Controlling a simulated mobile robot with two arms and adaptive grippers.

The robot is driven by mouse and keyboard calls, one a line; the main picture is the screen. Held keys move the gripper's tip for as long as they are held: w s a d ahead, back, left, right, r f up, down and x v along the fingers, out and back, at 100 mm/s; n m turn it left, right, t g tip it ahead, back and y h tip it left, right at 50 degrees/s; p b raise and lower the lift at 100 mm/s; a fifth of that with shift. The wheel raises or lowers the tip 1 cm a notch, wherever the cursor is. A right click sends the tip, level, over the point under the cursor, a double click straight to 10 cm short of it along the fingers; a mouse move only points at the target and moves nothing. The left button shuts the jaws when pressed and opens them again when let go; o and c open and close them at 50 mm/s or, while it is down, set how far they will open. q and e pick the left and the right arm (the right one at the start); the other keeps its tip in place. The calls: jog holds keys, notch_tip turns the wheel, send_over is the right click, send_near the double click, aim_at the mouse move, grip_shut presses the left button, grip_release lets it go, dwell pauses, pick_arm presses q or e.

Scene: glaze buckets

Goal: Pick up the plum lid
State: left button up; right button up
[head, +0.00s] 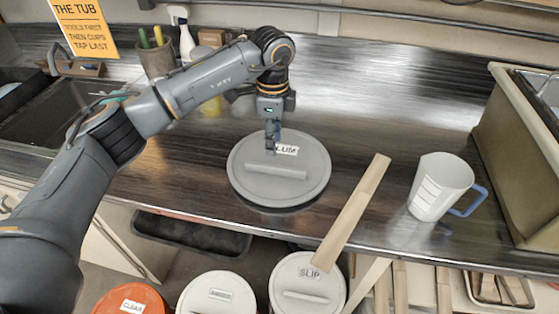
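The plum lid (308,187) is a round grey lid with a raised bar handle across its middle. Its white label, partly covered by my gripper, shows the letters "LUM". It lies at the front of the dark counter, near the middle of the head view. My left gripper (271,149) points down over the lid, just behind the bar handle in the picture. Its fingers are seen edge-on and look close together, so their opening and any contact with the lid are unclear. The handle shows with nothing around it. My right gripper is out of view.
A wooden stick (352,212) lies right of the lid, overhanging the counter's front edge. A white measuring jug (437,187) with a blue handle stands farther right. Below are lidded buckets, one labelled SLIP (306,288). A sink (62,110) and a tool pot (157,62) are left.

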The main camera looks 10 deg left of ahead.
pick_arm(q)
send_over(276, 167)
jog(key=f, duration=0.3)
jog(key=f+p, duration=0.1)
jog(key=shift+s+a+f, duration=0.15)
jog(key=shift+s+f, duration=0.15)
jog(key=shift+f, duration=0.05)
jog(key=f, duration=0.1)
jog(key=f+p, duration=0.1)
jog(key=f, duration=0.1)
jog(key=f+p, duration=0.1)
jog(key=f, duration=0.1)
jog(key=shift+w+f, duration=0.1)
jog(key=shift+w, duration=0.25)
jog(key=shift+f, duration=0.25)
grip_shut()
